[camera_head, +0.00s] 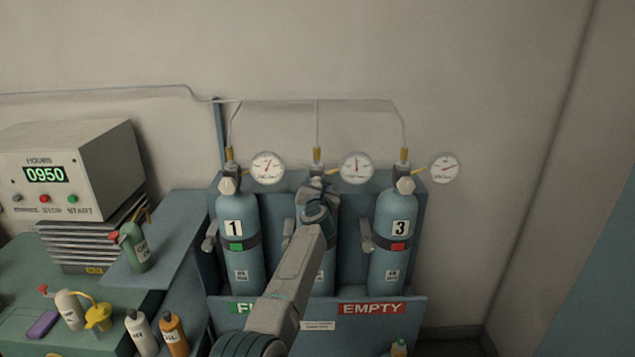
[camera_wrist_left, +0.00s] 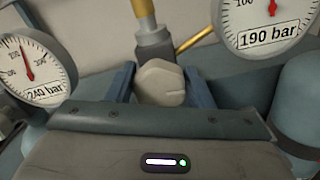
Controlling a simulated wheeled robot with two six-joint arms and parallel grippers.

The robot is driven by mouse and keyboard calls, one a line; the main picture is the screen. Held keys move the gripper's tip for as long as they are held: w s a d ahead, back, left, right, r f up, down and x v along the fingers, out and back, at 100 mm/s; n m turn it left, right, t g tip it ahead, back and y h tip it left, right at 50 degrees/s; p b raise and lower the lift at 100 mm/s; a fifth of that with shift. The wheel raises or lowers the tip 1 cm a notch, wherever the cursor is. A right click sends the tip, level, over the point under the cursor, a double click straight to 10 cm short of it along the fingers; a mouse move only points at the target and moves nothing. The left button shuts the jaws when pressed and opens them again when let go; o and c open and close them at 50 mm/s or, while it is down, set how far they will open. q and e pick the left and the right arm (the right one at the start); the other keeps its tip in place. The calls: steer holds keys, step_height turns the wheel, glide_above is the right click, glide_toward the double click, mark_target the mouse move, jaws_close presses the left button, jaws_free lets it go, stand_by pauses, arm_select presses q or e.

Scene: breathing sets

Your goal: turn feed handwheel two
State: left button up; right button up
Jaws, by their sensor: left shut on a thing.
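Three blue cylinders stand in a rack against the wall. The middle one, cylinder two (camera_head: 331,250), is mostly hidden behind my left arm. My left gripper (camera_head: 317,186) is at its top. In the left wrist view the pale feed handwheel (camera_wrist_left: 160,82) sits between the two blue fingers of my left gripper (camera_wrist_left: 158,88), below a grey valve body (camera_wrist_left: 156,45) and a brass fitting. The gripper is shut on this handwheel. The gauge at right (camera_wrist_left: 270,22) reads 190 bar in the wrist view. My right gripper is not in view.
Cylinder 1 (camera_head: 238,262) with a green tag and cylinder 3 (camera_head: 391,262) with a red tag flank the middle one. Gauges (camera_head: 267,168) and thin pipes are above. A control box (camera_head: 70,165) and bottles stand at left. The floor at right looks clear.

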arm_select(q)
steer(key=shift+f+m, duration=0.25)
steer(key=shift+m, duration=0.15)
steer(key=o, duration=0.8)
steer(key=shift+o, duration=0.8)
steer(key=shift+w+a, duration=0.1)
steer(key=shift+w, duration=0.1)
